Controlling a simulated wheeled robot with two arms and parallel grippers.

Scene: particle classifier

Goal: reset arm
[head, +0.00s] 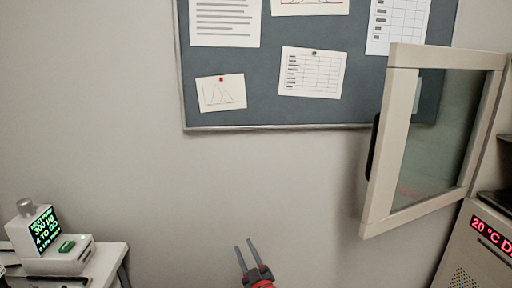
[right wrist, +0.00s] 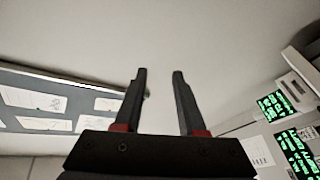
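My right gripper (head: 244,249) shows at the bottom middle of the head view, in front of the bare wall. In the right wrist view its two fingers (right wrist: 160,72) stand apart with nothing between them, so it is open and empty. It touches nothing. My left gripper is not in the head view.
At the right, a glass door (head: 376,170) stands open on a cabinet with a red display (head: 492,234). At the lower left, a device with a green-text screen (head: 45,230) sits on a white table (head: 108,262). A pinboard (head: 262,98) hangs on the wall. The middle is free.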

